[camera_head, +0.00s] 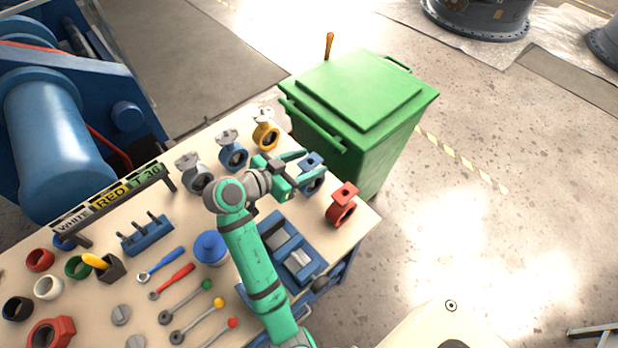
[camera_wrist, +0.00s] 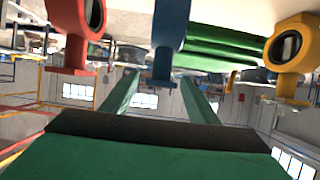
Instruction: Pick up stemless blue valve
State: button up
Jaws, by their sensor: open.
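The stemless blue valve (camera_head: 313,181) stands upright near the table's right end, a ring body with a flat flange on top and no stem. In the wrist view the scene is upside down, and this blue valve (camera_wrist: 171,30) hangs in the middle with its flange between my fingers. My gripper (camera_head: 301,172) is open, with its green fingers at the valve's upper part in the head view. Both fingers (camera_wrist: 160,88) show in the wrist view, one on each side of the flange with gaps visible. Whether a finger touches it cannot be told.
A red valve (camera_head: 341,205) stands to the right. A yellow valve (camera_head: 265,133), a stemmed blue valve (camera_head: 233,154) and a grey valve (camera_head: 196,175) stand behind and left. A green bin (camera_head: 360,95) is beside the table. A blue tray (camera_head: 310,262) lies in front.

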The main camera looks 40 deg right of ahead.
jog(key=shift+d+f, duration=0.25)
jog(key=shift+d, duration=0.4)
jog(key=c, duration=1.2)
jog(key=shift+a, duration=0.1)
grip_shut()
jog(key=shift+w+r, duration=0.1)
jog(key=shift+r, duration=0.05)
